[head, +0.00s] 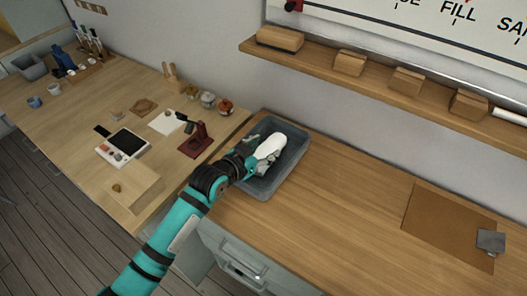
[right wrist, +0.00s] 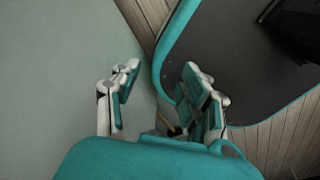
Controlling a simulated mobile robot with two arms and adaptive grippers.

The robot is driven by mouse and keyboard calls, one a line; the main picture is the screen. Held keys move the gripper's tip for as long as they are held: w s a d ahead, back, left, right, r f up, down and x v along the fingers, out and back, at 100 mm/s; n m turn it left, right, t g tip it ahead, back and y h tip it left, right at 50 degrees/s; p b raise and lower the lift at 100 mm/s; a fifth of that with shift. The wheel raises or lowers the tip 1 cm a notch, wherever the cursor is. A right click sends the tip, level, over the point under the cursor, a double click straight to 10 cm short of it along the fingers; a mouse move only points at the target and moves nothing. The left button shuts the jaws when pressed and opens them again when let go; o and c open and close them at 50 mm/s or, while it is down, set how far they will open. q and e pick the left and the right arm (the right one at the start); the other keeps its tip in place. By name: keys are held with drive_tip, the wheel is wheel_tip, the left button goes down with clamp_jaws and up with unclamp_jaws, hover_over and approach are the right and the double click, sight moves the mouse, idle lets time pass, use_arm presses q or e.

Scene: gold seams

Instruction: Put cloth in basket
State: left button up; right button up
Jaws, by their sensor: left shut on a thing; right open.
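A grey basket (head: 296,164) stands at the left end of the near wooden bench. My left gripper (head: 258,160) is inside its rim, shut on a grey cloth (head: 266,168), which is partly hidden by the fingers. A white rounded thing (head: 271,144) shows in the basket beside the gripper. I cannot tell whether the cloth touches the basket's floor. In the right wrist view my right gripper (right wrist: 163,98) is open, with nothing between its fingers.
A brown mat (head: 435,225) with a small grey item (head: 491,241) lies at the right of the bench. The bench between basket and mat is clear. A wall shelf (head: 375,82) holds several wooden blocks. A lower table (head: 85,110) at the left carries tools, jars and a scale (head: 122,147).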

use_arm(q)
drive_tip(key=shift+f, duration=0.65)
use_arm(e)
drive_tip(key=shift+w+d, duration=0.35)
drive_tip(key=shift+w, duration=0.25)
drive_tip(key=shift+w+d, duration=0.35)
drive_tip(key=shift+w, duration=0.2)
use_arm(q)
drive_tip(key=o, duration=0.7)
drive_tip(key=shift+f, duration=0.1)
drive_tip(key=shift+c, duration=0.2)
drive_tip(key=o, duration=0.4)
drive_tip(key=shift+o, duration=0.3)
use_arm(e)
drive_tip(key=shift+s, duration=0.5)
use_arm(q)
drive_tip(key=shift+r, duration=0.25)
drive_tip(key=v, duration=1)
drive_tip(key=shift+s+a+f, duration=0.15)
drive_tip(key=shift+s+a, duration=0.1)
drive_tip(key=shift+s, duration=0.05)
drive_tip(key=shift+s+a+r, duration=0.35)
drive_tip(key=shift+s, duration=0.2)
use_arm(e)
drive_tip(key=shift+w+a+f, duration=0.1)
drive_tip(key=shift+a+f, duration=0.1)
drive_tip(key=shift+a, duration=0.1)
